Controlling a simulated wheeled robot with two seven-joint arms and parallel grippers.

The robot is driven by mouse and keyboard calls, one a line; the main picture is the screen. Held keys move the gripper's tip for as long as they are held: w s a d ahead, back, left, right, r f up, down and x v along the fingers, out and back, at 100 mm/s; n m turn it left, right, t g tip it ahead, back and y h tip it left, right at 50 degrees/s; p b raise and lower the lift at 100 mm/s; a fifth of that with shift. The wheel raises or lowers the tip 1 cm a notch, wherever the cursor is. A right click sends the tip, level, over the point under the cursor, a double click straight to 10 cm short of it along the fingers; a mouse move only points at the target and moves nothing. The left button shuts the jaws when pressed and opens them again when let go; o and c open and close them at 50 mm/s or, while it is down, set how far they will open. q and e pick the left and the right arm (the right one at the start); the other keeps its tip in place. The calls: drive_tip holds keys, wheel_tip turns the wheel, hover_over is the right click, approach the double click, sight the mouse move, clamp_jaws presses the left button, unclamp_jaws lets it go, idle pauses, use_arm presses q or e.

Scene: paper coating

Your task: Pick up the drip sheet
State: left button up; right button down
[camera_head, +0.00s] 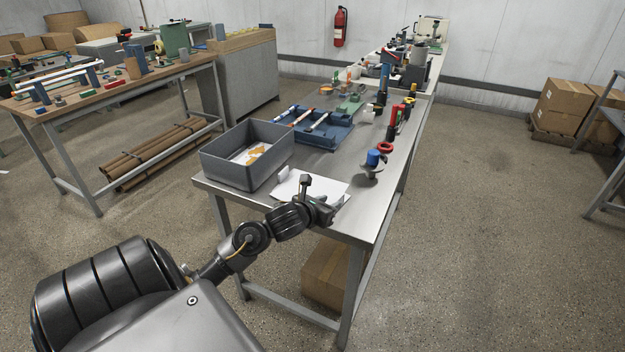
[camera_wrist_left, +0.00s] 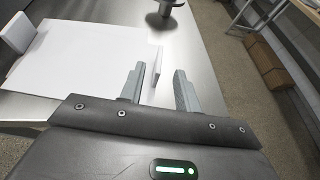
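The drip sheet appears to be the white sheet (camera_head: 335,186) lying flat near the front end of the steel table. In the left wrist view the sheet (camera_wrist_left: 80,62) fills the left side, and a small upright flap (camera_wrist_left: 157,62) stands at its right edge. My left gripper (camera_head: 318,196) is low over the table, at the sheet's near edge and partly covering it in the head view. In the left wrist view its fingers (camera_wrist_left: 158,76) are apart, with the flap between or just beyond them. Contact cannot be told. My right gripper is not in view.
A grey bin (camera_head: 222,172) with white and orange contents stands left of the sheet. A blue tray (camera_head: 330,138) with rods lies behind. A blue-topped item (camera_head: 373,160) stands to the right. A white block (camera_wrist_left: 17,32) stands at the sheet's far left corner.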

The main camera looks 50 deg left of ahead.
sight(336, 200)
use_arm(q)
drive_tip(key=shift+f+p+x, duration=0.1)
drive_tip(key=shift+p+x, duration=0.25)
drive_tip(key=shift+x, duration=1.35)
drive_tip(key=shift+f+p+x, duration=0.15)
drive_tip(key=shift+p+x, duration=0.2)
drive_tip(key=shift+x, duration=1.35)
drive_tip(key=shift+s, duration=0.15)
drive_tip(key=shift+c, duration=0.4)
clamp_jaws()
